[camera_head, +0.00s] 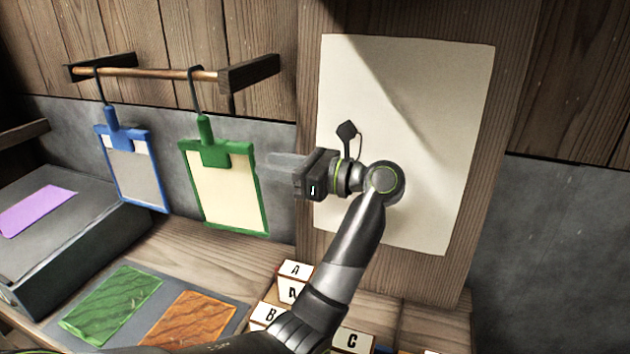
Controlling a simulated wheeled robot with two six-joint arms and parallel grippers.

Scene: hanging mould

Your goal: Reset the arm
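My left arm comes in along the bottom edge and rises through the middle. My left gripper (268,165) points left, in front of the wall and just right of the green clipboard (233,190). Its grey fingers are faint and seen side-on, so I cannot tell whether they are open or shut. No held object shows between them. The green clipboard and a blue clipboard (135,170) hang by dark hooks from a wooden rod (150,74) on the wall. My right gripper is not in view.
A large pale sheet (400,80) is on the wooden post behind my arm. Lettered blocks (295,270) stand below the arm. Left are a grey mat with a green patch (112,305) and an orange patch (187,322), and a dark box (95,232) with a purple sheet (37,210).

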